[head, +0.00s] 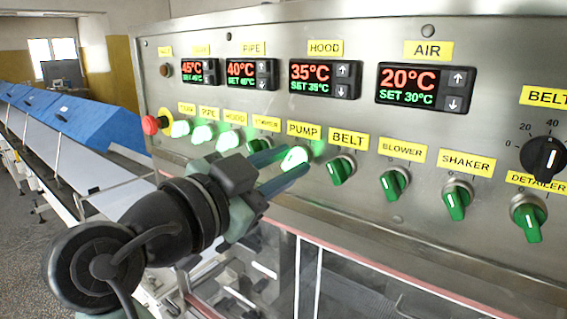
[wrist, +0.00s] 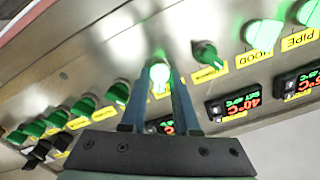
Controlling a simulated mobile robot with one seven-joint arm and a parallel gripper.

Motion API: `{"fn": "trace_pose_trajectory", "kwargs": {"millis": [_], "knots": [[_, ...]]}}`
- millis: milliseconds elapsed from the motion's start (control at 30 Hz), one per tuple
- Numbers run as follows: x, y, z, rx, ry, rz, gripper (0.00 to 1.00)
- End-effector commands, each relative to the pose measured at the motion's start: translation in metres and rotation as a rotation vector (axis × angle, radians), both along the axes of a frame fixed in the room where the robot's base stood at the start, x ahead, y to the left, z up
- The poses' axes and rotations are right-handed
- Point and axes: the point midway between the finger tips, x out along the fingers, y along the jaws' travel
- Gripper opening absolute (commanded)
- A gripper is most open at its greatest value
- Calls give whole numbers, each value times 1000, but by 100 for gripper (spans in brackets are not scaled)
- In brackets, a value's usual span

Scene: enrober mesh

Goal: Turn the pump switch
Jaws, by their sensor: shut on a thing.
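The pump switch (head: 296,157) is a green rotary knob under the yellow PUMP label (head: 304,130) on the steel panel. It glows bright green. My gripper (head: 299,158) reaches in from the lower left, one finger above and one below the knob. In the wrist view the lit pump switch (wrist: 159,73) sits between the tips of my gripper (wrist: 161,76), which is shut on it. The fingers cover part of the knob's sides, so its exact angle is hard to tell.
Unlit green knobs for belt (head: 341,170), blower (head: 394,184) and shaker (head: 457,199) stand to the right. The stirrer knob left of the pump is partly behind my finger. The tank, pipe and hood (head: 227,139) knobs glow. A red emergency button (head: 151,125) is at far left.

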Motion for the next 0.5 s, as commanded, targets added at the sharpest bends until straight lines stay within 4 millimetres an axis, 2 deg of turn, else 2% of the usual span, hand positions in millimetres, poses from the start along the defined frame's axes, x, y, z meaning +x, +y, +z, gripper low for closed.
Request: {"fn": "trace_pose_trajectory", "kwargs": {"millis": [267,500], "knots": [[0,0,0,-30,23,-1,0],[0,0,0,-141,103,-1,0]]}}
